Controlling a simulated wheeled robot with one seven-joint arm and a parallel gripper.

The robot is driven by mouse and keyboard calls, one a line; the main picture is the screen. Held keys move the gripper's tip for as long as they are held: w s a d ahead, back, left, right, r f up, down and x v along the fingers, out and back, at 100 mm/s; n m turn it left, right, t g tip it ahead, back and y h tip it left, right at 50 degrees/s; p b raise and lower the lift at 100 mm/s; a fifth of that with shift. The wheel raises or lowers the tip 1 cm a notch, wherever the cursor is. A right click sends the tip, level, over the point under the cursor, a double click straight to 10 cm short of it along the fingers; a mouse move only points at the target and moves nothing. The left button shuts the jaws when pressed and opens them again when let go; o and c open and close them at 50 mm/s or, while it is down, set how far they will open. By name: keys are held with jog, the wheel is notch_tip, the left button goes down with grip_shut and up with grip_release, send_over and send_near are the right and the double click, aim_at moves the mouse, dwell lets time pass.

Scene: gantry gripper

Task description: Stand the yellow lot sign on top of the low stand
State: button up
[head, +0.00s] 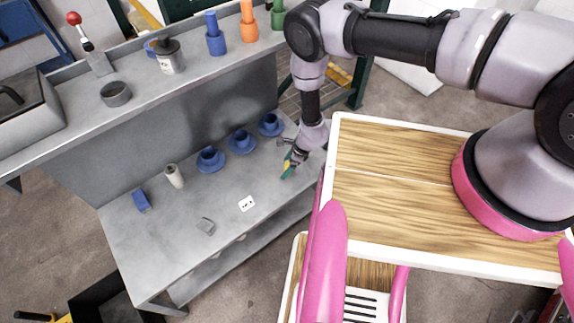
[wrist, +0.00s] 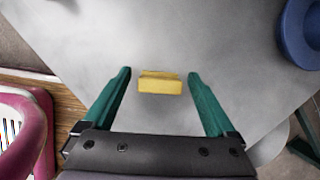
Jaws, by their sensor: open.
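The yellow lot sign (wrist: 160,84) shows in the wrist view as a small yellow block on the grey bench top. My gripper (wrist: 159,75) is open, its two green fingers on either side of the sign with a clear gap at each side. In the head view my gripper (head: 289,168) is low over the right end of the bench, and the sign is mostly hidden by it.
The grey bench (head: 130,240) also holds blue cups on saucers (head: 210,159), a beige cylinder (head: 174,176), a blue block (head: 141,202) and a white spotted piece (head: 247,203). A raised shelf (head: 75,115) runs behind. The bench's front middle is fairly clear.

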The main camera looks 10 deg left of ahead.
jog(key=v, duration=1.2)
jog(key=shift+r, duration=0.2)
